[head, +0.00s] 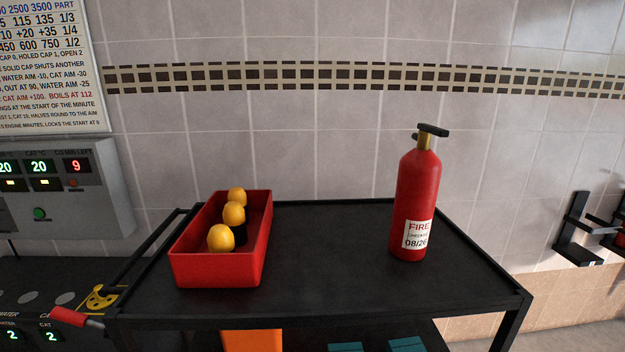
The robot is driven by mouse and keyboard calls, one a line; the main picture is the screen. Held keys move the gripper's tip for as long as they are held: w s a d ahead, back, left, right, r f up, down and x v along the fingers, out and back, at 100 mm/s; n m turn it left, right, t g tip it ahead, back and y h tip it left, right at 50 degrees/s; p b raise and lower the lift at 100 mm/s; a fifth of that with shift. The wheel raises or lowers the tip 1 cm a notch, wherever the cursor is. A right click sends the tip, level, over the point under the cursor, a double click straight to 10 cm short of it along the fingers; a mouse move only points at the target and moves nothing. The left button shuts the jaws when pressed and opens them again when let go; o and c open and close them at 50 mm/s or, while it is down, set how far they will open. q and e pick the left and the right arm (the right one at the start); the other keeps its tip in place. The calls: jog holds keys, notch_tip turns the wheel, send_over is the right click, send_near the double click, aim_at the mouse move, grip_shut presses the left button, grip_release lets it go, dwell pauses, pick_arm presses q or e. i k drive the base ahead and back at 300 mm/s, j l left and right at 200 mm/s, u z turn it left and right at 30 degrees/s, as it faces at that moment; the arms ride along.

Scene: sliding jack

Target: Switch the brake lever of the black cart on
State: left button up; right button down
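The black cart (330,290) stands in front of me, its flat top filling the lower middle of the head view. At its left end is a black push handle (150,250). A lever with a red grip (68,316) and a short grey rod sticks out to the left near the cart's front left corner. Beside it is a yellow plate (100,298) with dark holes. The lever looks like the brake lever, but its mount is partly hidden. Neither of my grippers is in view.
A red bin (215,272) with several yellow-topped objects (221,238) stands on the cart's left. A red fire extinguisher (412,190) stands on its right. A grey control box (70,190) and a dark panel (30,275) are at left. The cart top's middle is clear.

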aim_at(59, 312)
jog(key=u, duration=1.55)
